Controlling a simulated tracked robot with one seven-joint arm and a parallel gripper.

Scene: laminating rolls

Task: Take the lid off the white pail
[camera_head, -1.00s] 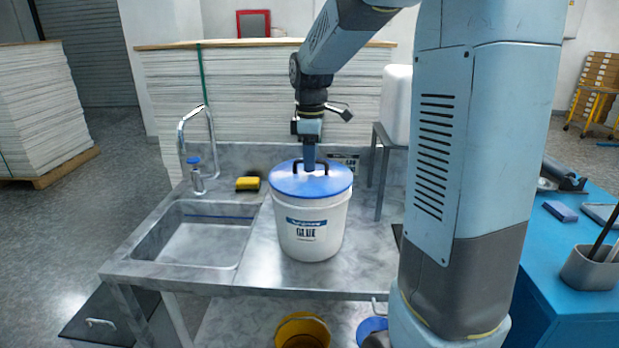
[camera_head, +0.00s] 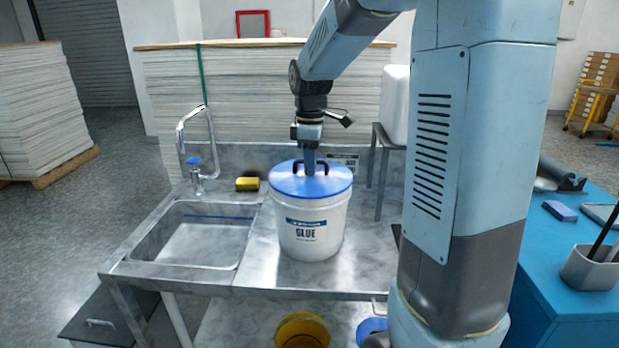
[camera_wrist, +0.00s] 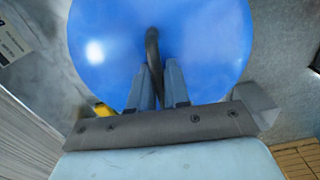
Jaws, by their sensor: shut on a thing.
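The white pail (camera_head: 312,228) with a "GLUE" label stands upright on the grey counter, right of the sink. Its blue lid (camera_head: 325,186) sits on the pail's top, and I see no clear gap beneath it. The lid also fills the upper middle of the wrist view (camera_wrist: 205,40). A dark arched handle (camera_head: 294,168) is on top of the lid. My gripper (camera_head: 310,170) points down over the lid and is shut on this handle; the fingers show on either side of the handle in the wrist view (camera_wrist: 155,75). The pail's inside is hidden.
The sink (camera_head: 200,235) with its tap (camera_head: 183,140) lies to the left. A small stand (camera_head: 379,155) with a white container (camera_head: 395,105) is behind right. Open counter lies in front of the pail.

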